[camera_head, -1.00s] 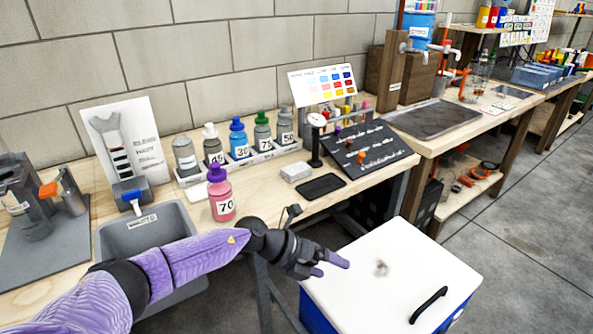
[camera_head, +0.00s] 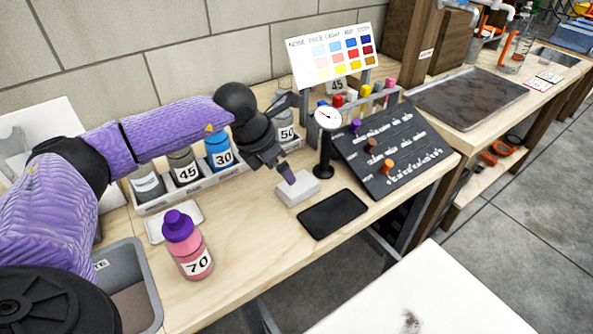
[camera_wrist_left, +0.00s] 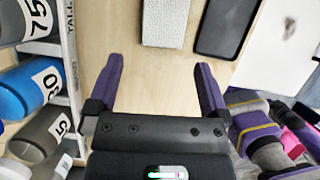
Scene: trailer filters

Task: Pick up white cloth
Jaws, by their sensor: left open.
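The white cloth (camera_head: 297,190) looks like a small, flat, folded pale block. It lies on the wooden bench, left of the black flat pad, and shows at the top of the left wrist view (camera_wrist_left: 165,22). My left gripper (camera_head: 287,172) is open and empty, just above and behind the cloth in the head view. In the left wrist view its two purple fingers (camera_wrist_left: 160,66) are spread, with the cloth beyond the tips. Contact with the cloth cannot be made out. My right gripper does not show.
A black pad (camera_head: 332,214) lies right of the cloth, and a dial gauge on a stand (camera_head: 325,150) is close behind. A rack of numbered bottles (camera_head: 165,203) stands left. The pink bottle marked 70 (camera_head: 192,253) stands at the front. A white lid (camera_head: 430,295) is below right.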

